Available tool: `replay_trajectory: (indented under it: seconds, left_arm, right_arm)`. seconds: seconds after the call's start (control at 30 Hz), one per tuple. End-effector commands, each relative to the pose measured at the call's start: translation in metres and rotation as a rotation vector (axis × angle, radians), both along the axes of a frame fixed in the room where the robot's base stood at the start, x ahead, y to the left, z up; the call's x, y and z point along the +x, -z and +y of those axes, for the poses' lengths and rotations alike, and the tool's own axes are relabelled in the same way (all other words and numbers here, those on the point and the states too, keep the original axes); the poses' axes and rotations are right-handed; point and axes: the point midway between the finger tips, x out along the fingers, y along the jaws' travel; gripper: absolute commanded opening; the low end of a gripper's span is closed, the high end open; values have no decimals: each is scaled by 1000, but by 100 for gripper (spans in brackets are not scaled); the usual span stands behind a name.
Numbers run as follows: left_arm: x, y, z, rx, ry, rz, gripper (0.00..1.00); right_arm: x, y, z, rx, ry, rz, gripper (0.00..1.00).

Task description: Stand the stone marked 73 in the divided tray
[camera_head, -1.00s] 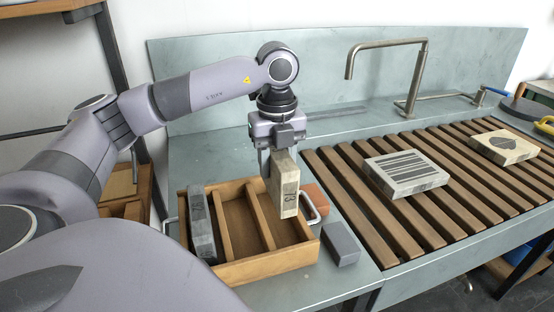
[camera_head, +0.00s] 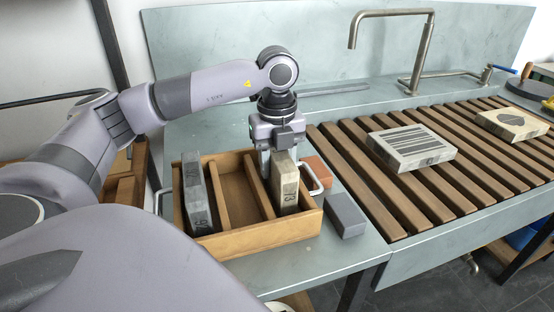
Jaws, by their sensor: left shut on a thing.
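The stone marked 73 (camera_head: 287,190) is a beige upright slab with dark digits on its narrow front face. It stands upright in the right compartment of the wooden divided tray (camera_head: 262,238), its lower part hidden by the tray's front wall. Whether its base touches the tray floor cannot be seen. My left gripper (camera_head: 279,165) is shut on the stone from above. A grey stone (camera_head: 194,195) stands in the left compartment. The middle compartment is empty. My right gripper is not in view.
A grey block (camera_head: 345,214) and a reddish block (camera_head: 318,170) lie right of the tray. A slatted wooden rack (camera_head: 385,205) holds a striped stone (camera_head: 411,147) and a stone with a dark emblem (camera_head: 512,123). A tap (camera_head: 421,55) rises behind it.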

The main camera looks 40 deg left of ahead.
Motion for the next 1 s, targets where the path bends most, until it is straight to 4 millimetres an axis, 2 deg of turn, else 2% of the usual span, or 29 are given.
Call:
replay_trajectory:
  seconds: [0.4, 1.0]
  left_arm:
    - [1, -3, 0, -1, 0, -8, 0]
    - [1, 7, 0, -1, 0, -8, 0]
  right_arm:
    - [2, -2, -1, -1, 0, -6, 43]
    - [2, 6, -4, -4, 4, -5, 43]
